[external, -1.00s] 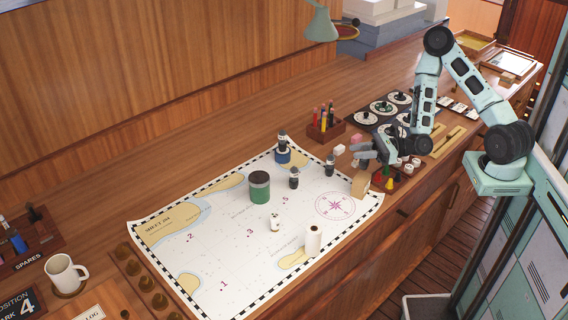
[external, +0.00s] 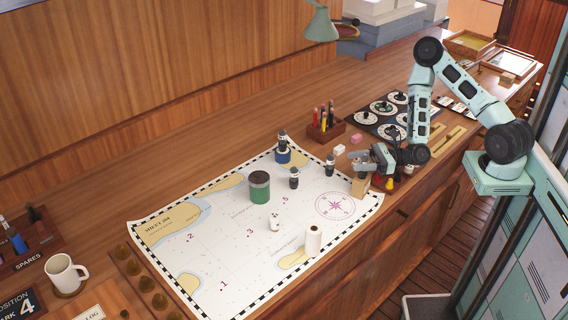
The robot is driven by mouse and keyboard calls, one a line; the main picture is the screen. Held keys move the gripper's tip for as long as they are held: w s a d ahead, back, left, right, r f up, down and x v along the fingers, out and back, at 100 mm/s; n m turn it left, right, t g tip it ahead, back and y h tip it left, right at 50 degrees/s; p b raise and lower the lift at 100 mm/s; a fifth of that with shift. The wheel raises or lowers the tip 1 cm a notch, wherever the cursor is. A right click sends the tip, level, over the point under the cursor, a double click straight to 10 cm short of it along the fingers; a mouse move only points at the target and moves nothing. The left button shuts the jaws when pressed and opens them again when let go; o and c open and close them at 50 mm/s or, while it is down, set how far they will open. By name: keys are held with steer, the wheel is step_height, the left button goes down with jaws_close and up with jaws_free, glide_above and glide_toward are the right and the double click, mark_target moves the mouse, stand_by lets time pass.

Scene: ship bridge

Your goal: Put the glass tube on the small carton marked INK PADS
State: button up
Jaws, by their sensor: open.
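My gripper (external: 357,162) is open, close to the counter, pointing left at the right edge of the chart. A small light-brown block (external: 360,187) stands on the chart's right edge just below my gripper; it may be the carton, but no INK PADS marking is readable. I cannot make out a glass tube; it may be too small or hidden by my gripper. Whether the fingers touch the block cannot be told.
The chart (external: 225,262) holds a green tin (external: 259,187), a white roll (external: 313,241), a small white figure (external: 274,221) and several dark-capped bottles. A pen holder (external: 326,128) stands behind. A reddish tray with a yellow piece (external: 389,184) lies beside my gripper.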

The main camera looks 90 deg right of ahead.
steer(key=shift+r, duration=0.1)
steer(key=s+d+p, duration=0.2)
steer(key=s+p, duration=0.6)
steer(key=s, duration=0.3)
steer(key=w+a+n+g, duration=0.2)
steer(key=a+n+g, duration=1.15)
steer(key=n, duration=1.25)
steer(key=s+a+r+n+g+h, duration=0.1)
steer(key=s+a+r+n+g, duration=0.1)
steer(key=s+a+r+n, duration=0.5)
steer(key=s+a+r+n+g+h, duration=0.1)
steer(key=s+a+r+n+g, duration=0.1)
steer(key=s+a+r+n, duration=0.5)
steer(key=s+r+n, duration=0.1)
steer(key=s, duration=0.3)
steer(key=shift+s+r+n+h, duration=0.3)
steer(key=shift+h, duration=0.1)
